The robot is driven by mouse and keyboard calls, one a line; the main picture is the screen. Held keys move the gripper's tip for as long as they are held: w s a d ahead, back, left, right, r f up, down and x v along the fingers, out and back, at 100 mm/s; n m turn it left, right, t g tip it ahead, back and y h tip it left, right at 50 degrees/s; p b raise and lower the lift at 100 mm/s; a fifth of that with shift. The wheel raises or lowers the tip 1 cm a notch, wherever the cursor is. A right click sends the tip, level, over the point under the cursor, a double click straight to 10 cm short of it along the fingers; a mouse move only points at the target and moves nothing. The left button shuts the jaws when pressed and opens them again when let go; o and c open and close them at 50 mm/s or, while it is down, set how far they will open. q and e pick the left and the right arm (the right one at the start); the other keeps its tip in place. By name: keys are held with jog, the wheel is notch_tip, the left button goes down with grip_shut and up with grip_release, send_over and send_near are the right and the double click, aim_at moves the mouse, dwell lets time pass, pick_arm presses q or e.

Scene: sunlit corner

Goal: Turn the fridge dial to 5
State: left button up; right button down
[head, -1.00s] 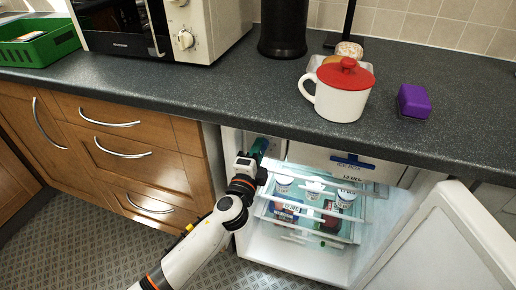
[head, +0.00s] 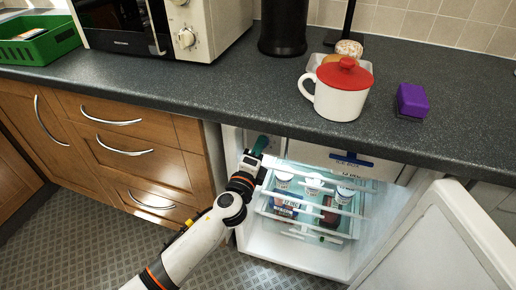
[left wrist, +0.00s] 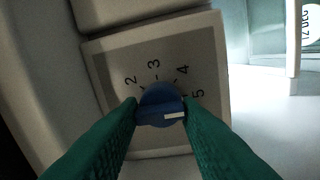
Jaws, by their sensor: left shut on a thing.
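The blue fridge dial (left wrist: 160,92) sits on a pale panel (left wrist: 110,62) with the numerals 2, 3, 4 and 5 in the left wrist view. Its white mark (left wrist: 174,116) points right, on the 5 side, a little below the numeral 5 in the picture. My left gripper (left wrist: 160,112) has its green fingers on both sides of the dial's grip and is shut on it. In the head view my left gripper (head: 259,146) reaches inside the upper left of the open fridge (head: 262,250); the dial is hidden there. My right gripper is not in view.
The fridge door (head: 440,245) stands open at the right. Shelves with several white-lidded pots (head: 283,180) lie just right of my gripper. The counter (head: 200,95) overhangs above, holding a red-lidded mug (head: 340,103), a purple block (head: 411,100) and a microwave (head: 160,25).

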pick_arm(q)
jog(key=shift+s+f, duration=0.1)
jog(key=shift+f, duration=0.15)
jog(key=o, duration=0.7)
jog(key=shift+d, duration=0.1)
jog(key=shift+o, duration=1.2)
jog(key=shift+r, duration=0.1)
jog(key=v, duration=1.2)
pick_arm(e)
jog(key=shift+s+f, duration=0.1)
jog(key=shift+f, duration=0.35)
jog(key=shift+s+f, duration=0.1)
